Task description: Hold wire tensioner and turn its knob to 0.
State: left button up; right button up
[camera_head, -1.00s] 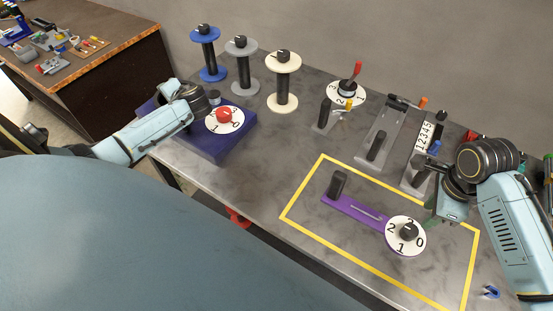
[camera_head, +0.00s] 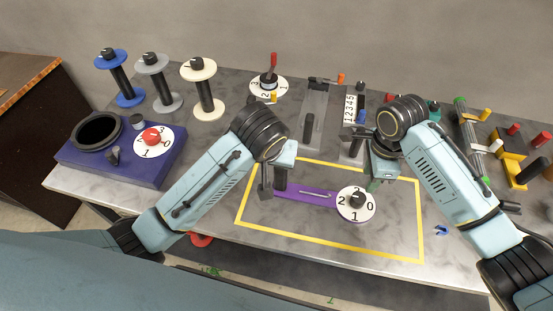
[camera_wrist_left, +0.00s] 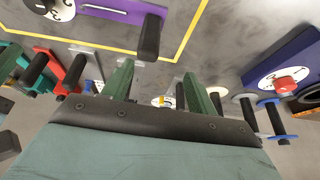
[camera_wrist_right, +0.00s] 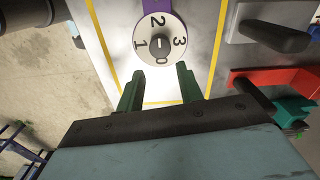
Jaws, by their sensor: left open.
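The wire tensioner is a purple bar (camera_head: 305,194) lying inside a yellow outline, with an upright black handle (camera_head: 281,178) at its left end. At its right end is a white numbered dial (camera_head: 345,212) with a black knob (camera_head: 357,199); the dial also shows in the right wrist view (camera_wrist_right: 176,24). My left gripper (camera_head: 266,182) is beside the handle. In the left wrist view its green fingers (camera_wrist_left: 158,74) are apart and empty, with the handle (camera_wrist_left: 150,38) beyond them. My right gripper (camera_head: 376,180) is just behind the dial; its fingers (camera_wrist_right: 160,70) are open and empty. The knob's exact setting is unclear.
A blue box (camera_head: 120,165) with a red knob (camera_head: 151,135) stands at the left. Three spools, including a white one (camera_head: 204,88), stand at the back left. Levers and other fixtures line the back and right. A blue clip (camera_head: 441,230) lies right of the outline.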

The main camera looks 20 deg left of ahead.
aim_at(281, 173)
pick_arm(q)
jog(key=x, duration=0.4)
jog(key=d+x, duration=0.1)
jog(key=x, duration=0.3)
jog(key=d+x, duration=0.1)
jog(key=x, duration=0.3)
jog(key=shift+s+f, duration=0.1)
jog(key=shift+f, duration=0.2)
jog(key=shift+c, duration=0.2)
